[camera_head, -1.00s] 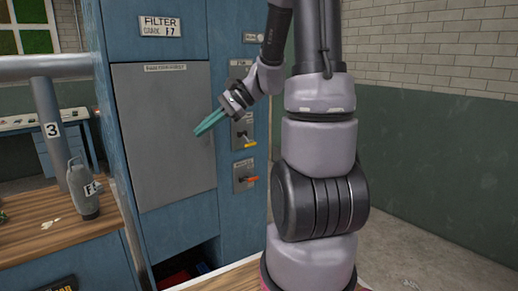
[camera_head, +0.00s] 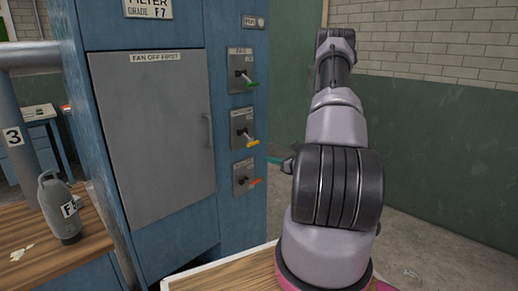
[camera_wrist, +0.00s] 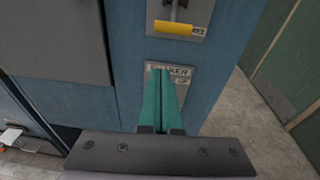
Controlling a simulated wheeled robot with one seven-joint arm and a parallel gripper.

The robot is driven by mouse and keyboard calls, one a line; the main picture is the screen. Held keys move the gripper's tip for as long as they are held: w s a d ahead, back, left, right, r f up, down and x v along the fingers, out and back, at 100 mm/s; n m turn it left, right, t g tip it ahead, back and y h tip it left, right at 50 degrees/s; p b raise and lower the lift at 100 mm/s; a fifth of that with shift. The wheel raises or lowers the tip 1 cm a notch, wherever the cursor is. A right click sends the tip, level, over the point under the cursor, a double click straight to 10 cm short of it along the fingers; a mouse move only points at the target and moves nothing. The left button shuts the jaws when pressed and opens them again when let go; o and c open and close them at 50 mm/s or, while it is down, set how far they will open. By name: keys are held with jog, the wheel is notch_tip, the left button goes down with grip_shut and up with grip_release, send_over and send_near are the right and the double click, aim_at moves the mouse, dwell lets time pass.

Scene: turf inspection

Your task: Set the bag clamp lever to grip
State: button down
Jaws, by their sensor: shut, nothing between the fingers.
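The lever with a yellow handle (camera_head: 252,142) is the middle of three on the blue cabinet. It slants down to the right in the head view. In the wrist view the yellow handle (camera_wrist: 173,28) is at the top, on a plate whose label seems to end in "REE". I take it for the bag clamp lever; its name is too small to read. My gripper (camera_wrist: 166,70) has teal fingers shut and empty, over the lower plate, which seems to read "SHAKER". The fingers are below the yellow handle. In the head view my arm mostly hides the gripper.
The green-handled lever (camera_head: 248,82) is above and the orange-handled lever (camera_head: 251,183) below, close together. A grey door (camera_head: 155,140) with a vertical handle is to their left. A grey bottle (camera_head: 60,208) stands on the wooden bench (camera_head: 18,238). Floor right of the cabinet looks clear.

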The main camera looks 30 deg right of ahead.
aim_at(248, 138)
jog(key=shift+d+f+m+h, duration=0.4)
jog(key=shift+d+f, duration=0.2)
jog(key=shift+d, duration=0.05)
jog(key=shift+w, duration=0.1)
jog(key=x, duration=1)
jog(key=shift+s+r, duration=0.2)
jog(key=shift+r, duration=0.85)
jog(key=shift+s+r, duration=0.2)
jog(key=shift+r, duration=0.85)
jog(key=shift+s+d+r+g, duration=0.15)
jog(key=shift+s+r+g, duration=0.05)
jog(key=shift+r+g, duration=0.1)
jog(key=shift+s+r+g, duration=0.15)
jog(key=shift+r+g, duration=0.15)
